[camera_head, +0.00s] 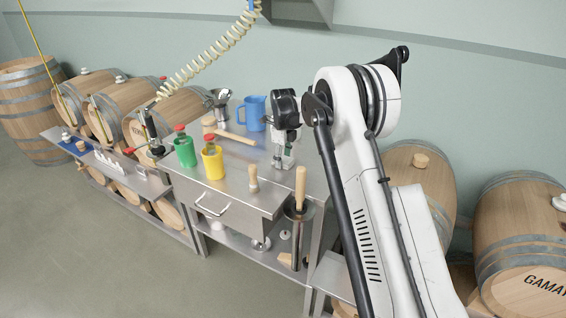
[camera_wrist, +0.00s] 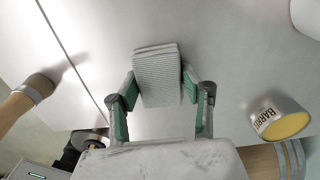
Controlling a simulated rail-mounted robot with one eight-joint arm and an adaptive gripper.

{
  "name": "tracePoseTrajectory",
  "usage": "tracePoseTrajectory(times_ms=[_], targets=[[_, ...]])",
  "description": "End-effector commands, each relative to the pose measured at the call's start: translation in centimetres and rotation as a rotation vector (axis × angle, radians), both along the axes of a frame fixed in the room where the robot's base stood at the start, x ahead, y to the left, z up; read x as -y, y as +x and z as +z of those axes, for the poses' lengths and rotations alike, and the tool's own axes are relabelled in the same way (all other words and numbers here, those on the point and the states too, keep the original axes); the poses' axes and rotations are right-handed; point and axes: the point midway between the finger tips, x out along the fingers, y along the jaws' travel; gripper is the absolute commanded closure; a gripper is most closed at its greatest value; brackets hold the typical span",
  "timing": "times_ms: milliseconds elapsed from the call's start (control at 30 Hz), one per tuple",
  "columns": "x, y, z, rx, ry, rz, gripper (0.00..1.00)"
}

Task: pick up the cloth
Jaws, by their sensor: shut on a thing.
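The cloth (camera_wrist: 158,65) is a folded, light grey, ribbed pad, seen in the middle of the wrist view. My gripper (camera_wrist: 160,80) is shut on it, with a green-padded finger against its left and right sides. The pale steel bench top lies behind the cloth. I cannot tell whether the cloth touches the bench. In the head view, my gripper (camera_head: 284,162) is low over the back right of the bench top (camera_head: 235,172). The cloth is too small and too covered there to make out clearly.
A blue jug (camera_head: 252,113), a mallet (camera_head: 232,136), a green container (camera_head: 185,152) and a yellow container (camera_head: 213,163) stand or lie left of my gripper. A wooden handle (camera_head: 300,188) rises at the bench's right edge.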

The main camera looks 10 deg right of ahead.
Motion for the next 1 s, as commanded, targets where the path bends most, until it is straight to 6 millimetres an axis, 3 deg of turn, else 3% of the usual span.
tracePoseTrajectory(times_ms=[367, 600, 1000], targets=[[0.0, 0.0, 0.7, 0.0, 0.0, 0.0, 0.9], [0.0, 0.0, 4.2, 0.0, 0.0, 0.0, 0.9], [-7.6, -4.0, 9.1, 0.0, 0.0, 0.002, 0.9]])
